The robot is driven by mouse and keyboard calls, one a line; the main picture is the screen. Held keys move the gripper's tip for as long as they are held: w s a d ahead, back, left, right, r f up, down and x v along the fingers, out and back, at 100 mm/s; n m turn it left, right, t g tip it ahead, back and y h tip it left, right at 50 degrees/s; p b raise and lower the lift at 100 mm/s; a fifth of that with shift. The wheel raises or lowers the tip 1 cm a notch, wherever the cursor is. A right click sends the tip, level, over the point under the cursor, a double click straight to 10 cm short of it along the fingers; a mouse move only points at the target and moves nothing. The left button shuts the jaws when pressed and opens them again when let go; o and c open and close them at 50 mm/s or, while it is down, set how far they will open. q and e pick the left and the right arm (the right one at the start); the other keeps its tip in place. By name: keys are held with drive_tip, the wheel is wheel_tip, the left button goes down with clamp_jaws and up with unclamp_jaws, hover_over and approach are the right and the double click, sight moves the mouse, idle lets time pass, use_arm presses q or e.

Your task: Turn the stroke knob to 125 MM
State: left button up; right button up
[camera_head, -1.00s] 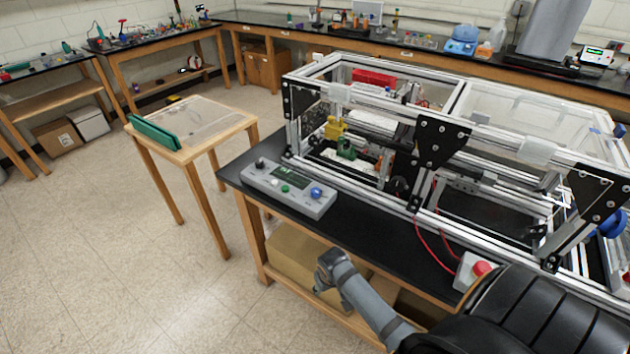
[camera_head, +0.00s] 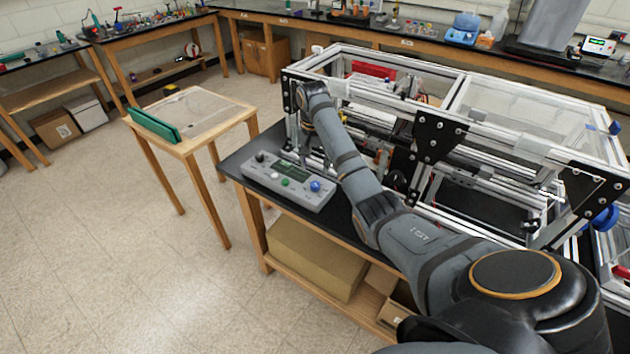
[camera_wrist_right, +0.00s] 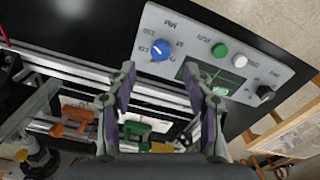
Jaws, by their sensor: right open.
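The grey control box (camera_head: 284,188) lies on the black bench top (camera_head: 243,152), in front of the extrusion frame. It carries a blue knob (camera_head: 315,186), a black knob (camera_head: 261,157), and green and white buttons. In the right wrist view, the blue knob (camera_wrist_right: 160,50) has a white pointer line and sits near "MM" lettering; the small scale numbers are hard to read. My right gripper (camera_wrist_right: 159,69) is open and empty, its fingertips apart on either side below the blue knob in that picture, not touching it. In the head view, its arm reaches over the bench beside the box.
The aluminium extrusion frame (camera_head: 440,85) stands close behind and right of the box. In the wrist view, a green part (camera_wrist_right: 135,128) and an orange part (camera_wrist_right: 72,122) lie beyond the fingers. A small wooden table (camera_head: 205,135) stands left, with open floor around it.

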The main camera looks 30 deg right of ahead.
drive_tip(key=r, duration=0.2)
drive_tip(key=m+b, duration=0.1)
drive_tip(key=b, duration=0.5)
hover_over(315, 184)
wheel_tip(315, 184, down, 5)
drive_tip(key=shift+f, duration=0.1)
wheel_tip(315, 184, down, 2)
drive_tip(key=shift+f, duration=0.6)
drive_tip(key=shift+f+p, duration=0.3)
drive_tip(key=shift+f, duration=0.45)
clamp_jaws()
